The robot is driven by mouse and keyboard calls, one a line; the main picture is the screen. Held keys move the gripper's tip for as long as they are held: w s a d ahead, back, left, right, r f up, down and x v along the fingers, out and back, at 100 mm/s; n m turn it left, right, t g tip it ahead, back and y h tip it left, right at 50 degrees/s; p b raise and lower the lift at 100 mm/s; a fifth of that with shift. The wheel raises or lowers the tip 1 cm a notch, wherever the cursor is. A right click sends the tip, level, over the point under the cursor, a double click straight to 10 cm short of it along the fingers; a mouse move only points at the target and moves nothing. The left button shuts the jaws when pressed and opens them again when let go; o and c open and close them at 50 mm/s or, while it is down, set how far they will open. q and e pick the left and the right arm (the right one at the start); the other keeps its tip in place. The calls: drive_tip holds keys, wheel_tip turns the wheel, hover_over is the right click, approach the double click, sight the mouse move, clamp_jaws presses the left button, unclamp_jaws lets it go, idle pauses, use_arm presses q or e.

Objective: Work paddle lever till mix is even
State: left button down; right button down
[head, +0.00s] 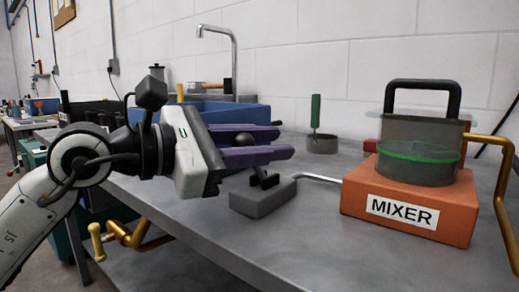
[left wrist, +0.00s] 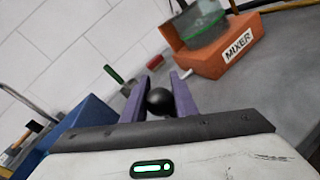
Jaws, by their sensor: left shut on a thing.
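The orange mixer (head: 405,215) stands on the bench at the right, with a white MIXER label. Its see-through grey vessel (head: 424,135) shows a green ring or layer; how even the contents are I cannot tell. The paddle lever has a black ball knob (head: 243,139) above a grey base block (head: 263,199), with a metal rod running to the mixer. My left gripper (head: 284,142) has its purple fingers shut on the knob, one on each side. The left wrist view shows the knob (left wrist: 160,101) between the fingers, with the mixer (left wrist: 213,48) beyond. My right gripper is out of view.
A brass bent pipe (head: 501,190) rises beside the mixer at the right. A blue bin (head: 215,111) and a tap (head: 235,62) are at the back.

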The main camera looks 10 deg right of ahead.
use_arm(q)
drive_tip(key=c, duration=1.4)
unclamp_jaws()
drive_tip(key=shift+c, duration=0.2)
drive_tip(key=p+v, duration=0.1)
drive_tip(key=v, duration=0.9)
drive_tip(key=shift+a, duration=0.2)
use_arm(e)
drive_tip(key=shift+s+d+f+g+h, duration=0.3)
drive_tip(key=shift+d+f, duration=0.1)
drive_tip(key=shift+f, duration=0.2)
use_arm(q)
drive_tip(key=shift+s, duration=0.1)
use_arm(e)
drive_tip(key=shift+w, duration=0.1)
